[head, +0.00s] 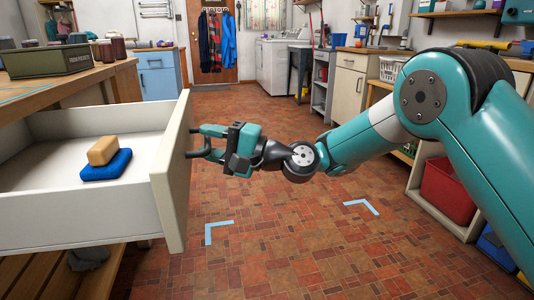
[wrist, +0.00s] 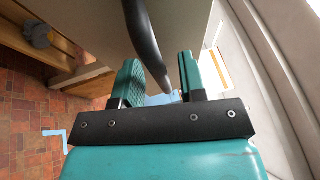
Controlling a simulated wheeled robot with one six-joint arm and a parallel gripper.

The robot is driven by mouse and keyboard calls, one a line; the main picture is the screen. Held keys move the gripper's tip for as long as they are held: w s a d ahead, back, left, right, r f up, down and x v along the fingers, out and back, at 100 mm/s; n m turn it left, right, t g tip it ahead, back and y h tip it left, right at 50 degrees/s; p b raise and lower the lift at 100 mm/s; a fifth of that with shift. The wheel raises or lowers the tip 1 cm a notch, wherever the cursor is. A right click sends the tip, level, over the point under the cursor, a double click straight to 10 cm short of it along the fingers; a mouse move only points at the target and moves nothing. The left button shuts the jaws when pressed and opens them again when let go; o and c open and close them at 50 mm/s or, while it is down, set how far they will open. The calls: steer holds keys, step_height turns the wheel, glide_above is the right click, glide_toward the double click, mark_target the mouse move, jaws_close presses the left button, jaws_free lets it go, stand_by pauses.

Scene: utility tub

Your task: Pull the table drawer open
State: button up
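The table drawer (head: 172,185) is white and stands pulled well out from the wooden table (head: 85,85) at the left, its inside showing. Its dark bar handle (head: 201,154) is on the front panel, facing my gripper (head: 206,142). In the wrist view the handle (wrist: 143,32) runs between the two teal fingers of my gripper (wrist: 163,78). The fingers are apart, with a visible gap between the handle and the right finger. The handle looks close to the left finger; whether they touch I cannot tell.
A tan block (head: 103,150) rests on a blue sponge-like block (head: 105,166) inside the drawer. A green box (head: 48,61) and jars stand on the table. Tiled floor (head: 275,235) with pale blue corner marks is clear before the drawer. Shelves with a red bin (head: 447,190) line the right.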

steer(key=b+v, duration=1.6)
steer(key=b, duration=1.2)
steer(key=shift+d+b, duration=0.35)
steer(key=shift+s, duration=0.15)
